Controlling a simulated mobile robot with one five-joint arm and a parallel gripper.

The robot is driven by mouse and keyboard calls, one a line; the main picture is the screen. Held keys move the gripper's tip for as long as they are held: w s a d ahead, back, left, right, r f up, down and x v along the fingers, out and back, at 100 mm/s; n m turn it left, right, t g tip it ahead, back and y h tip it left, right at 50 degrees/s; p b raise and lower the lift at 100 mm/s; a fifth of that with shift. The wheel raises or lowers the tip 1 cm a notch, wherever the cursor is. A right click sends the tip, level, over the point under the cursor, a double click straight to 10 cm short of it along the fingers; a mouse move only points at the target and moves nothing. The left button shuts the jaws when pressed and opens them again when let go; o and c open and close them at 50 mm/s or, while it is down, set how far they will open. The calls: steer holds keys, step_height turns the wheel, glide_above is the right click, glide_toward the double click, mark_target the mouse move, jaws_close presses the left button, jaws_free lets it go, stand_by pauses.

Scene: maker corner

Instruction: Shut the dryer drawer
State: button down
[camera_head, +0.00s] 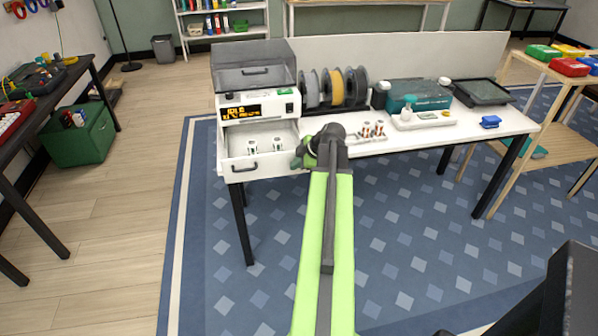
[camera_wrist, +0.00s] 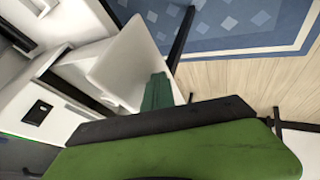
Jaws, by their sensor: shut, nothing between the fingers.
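The filament dryer (camera_head: 253,75) stands at the left end of the white table, with an orange display and a grey lid. Its white drawer (camera_head: 268,163) is pulled out at the front, with a dark handle on its face and two small white items inside. The drawer also shows in the wrist view (camera_wrist: 128,62). My gripper (camera_head: 299,157) is shut and empty at the right end of the drawer front. In the wrist view its green fingers (camera_wrist: 157,92) overlap the drawer panel; I cannot tell whether they touch it.
Filament spools (camera_head: 335,88), a small rack of striped items (camera_head: 372,130), a teal box (camera_head: 418,92) and a blue block (camera_head: 490,122) are on the table to the right. A wooden shelf (camera_head: 540,130) stands far right.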

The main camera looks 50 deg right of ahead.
glide_above(287, 148)
steer(key=shift+s, duration=0.1)
steer(key=shift+a, duration=0.1)
stand_by(0.5)
